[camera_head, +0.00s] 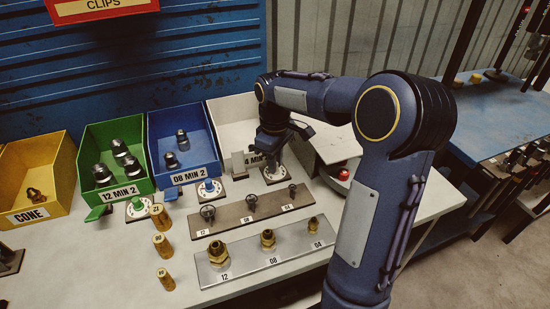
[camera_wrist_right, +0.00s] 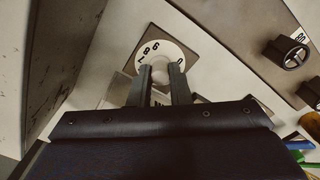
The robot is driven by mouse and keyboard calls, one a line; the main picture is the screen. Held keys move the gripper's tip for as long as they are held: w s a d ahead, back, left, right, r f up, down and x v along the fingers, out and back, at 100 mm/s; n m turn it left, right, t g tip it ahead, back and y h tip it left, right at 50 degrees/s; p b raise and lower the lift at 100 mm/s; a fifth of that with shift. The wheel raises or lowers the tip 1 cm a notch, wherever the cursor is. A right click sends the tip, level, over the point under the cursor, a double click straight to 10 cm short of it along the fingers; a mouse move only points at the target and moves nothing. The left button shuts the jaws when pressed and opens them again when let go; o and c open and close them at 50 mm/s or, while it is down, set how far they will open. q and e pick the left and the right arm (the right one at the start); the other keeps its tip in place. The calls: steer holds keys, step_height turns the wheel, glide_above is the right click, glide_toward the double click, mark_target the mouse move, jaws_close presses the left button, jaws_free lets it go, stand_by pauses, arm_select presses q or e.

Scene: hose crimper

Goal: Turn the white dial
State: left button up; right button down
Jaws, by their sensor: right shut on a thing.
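The white dial (camera_wrist_right: 157,60) shows in the right wrist view as a round white plate with black numbers and a pale knob (camera_wrist_right: 160,74) at its middle, set on a brown square base. My right gripper (camera_wrist_right: 161,80) is shut on the knob, one dark finger on each side. In the head view, the white dial (camera_head: 275,174) stands in front of the white bin, and my right gripper (camera_head: 271,157) reaches down over it from above, hiding most of the knob. My left gripper is not in view.
A green dial (camera_head: 138,208) and a blue dial (camera_head: 209,190) stand to the left, before the green (camera_head: 86,140) and blue bins (camera_head: 154,125). A brown plate (camera_head: 238,222) with black handles and a grey plate (camera_head: 290,250) with brass fittings lie in front. A red button (camera_head: 343,174) is at right.

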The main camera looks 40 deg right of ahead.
steer(key=shift+m+p, duration=0.55)
steer(key=shift+m, duration=1.05)
steer(key=c, duration=1.3)
jaws_free()
steer(key=shift+c, duration=0.2)
step_height(320, 180, up, 8)
steer(key=shift+f+p, duration=0.1)
steer(key=shift+p, duration=0.3)
